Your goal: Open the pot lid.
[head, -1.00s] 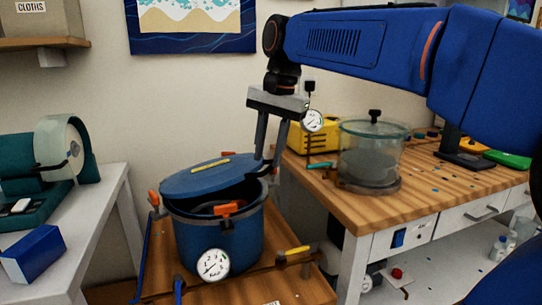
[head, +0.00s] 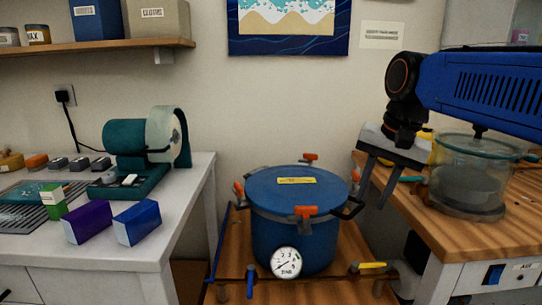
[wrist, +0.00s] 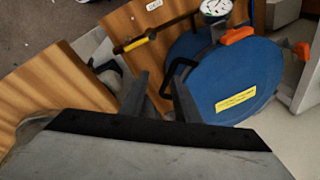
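The blue pot (head: 285,240) stands on a wooden stand, with a pressure gauge on its front. Its round blue lid (head: 297,198) with a yellow label lies flat across the top, and no gap shows. Orange clamps (head: 307,211) sit around the rim. A black loop handle (head: 350,208) sticks out at the right. My gripper (head: 368,195) is just right of the pot, fingers pointing down, apart and empty. In the wrist view the lid (wrist: 232,80) and the handle (wrist: 178,75) lie beyond the right finger; contact cannot be told.
A wooden bench (head: 445,225) with a glass chamber (head: 468,180) stands close at the right, beside my gripper. A white table (head: 150,255) with a teal machine (head: 135,145) and boxes is at the left. A yellow-handled valve (head: 372,265) projects at the pot's lower right.

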